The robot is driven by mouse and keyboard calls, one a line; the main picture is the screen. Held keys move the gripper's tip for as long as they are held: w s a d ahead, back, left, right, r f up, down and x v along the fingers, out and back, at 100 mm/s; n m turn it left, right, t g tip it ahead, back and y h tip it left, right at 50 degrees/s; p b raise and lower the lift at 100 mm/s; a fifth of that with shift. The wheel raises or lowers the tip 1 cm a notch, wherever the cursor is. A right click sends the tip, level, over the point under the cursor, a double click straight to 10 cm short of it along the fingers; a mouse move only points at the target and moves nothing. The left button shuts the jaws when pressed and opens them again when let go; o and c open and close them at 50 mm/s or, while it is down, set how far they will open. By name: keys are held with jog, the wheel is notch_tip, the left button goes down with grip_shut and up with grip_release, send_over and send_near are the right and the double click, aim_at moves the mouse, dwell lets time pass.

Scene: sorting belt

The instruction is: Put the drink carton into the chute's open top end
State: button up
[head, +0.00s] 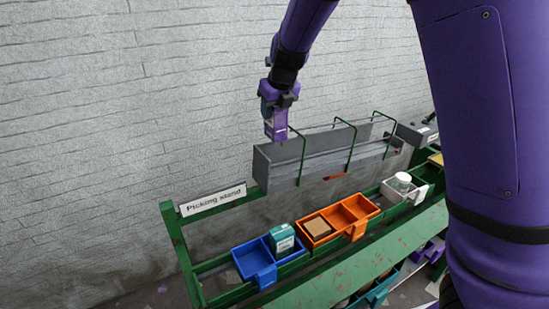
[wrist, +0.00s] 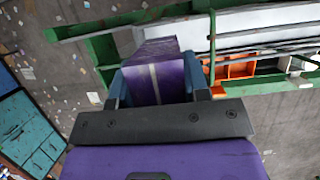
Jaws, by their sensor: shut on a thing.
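My gripper (head: 277,106) points down and is shut on the purple drink carton (head: 277,127), which hangs upright below the fingers. In the wrist view the carton (wrist: 158,78) sits between the two blue fingers of my gripper (wrist: 160,88), a pale stripe along its side. The chute (head: 274,168) is a long grey trough with green hoops over it. In the head view the carton shows just above the chute's left end, apart from its walls as far as I can see; the depth between them is hard to judge.
The green picking stand (head: 176,236) holds a blue bin (head: 246,263) with a teal box (head: 282,239), an orange bin (head: 353,208) with a brown box (head: 317,227), and a white jar (head: 402,181). A brick wall (head: 90,120) stands behind. Hoops rise above the chute's right part.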

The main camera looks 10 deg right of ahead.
notch_tip(320, 180, down, 14)
jog(key=shift+r, duration=0.2)
jog(key=shift+f, duration=0.25)
dwell(0.4)
jog(key=o, duration=0.6)
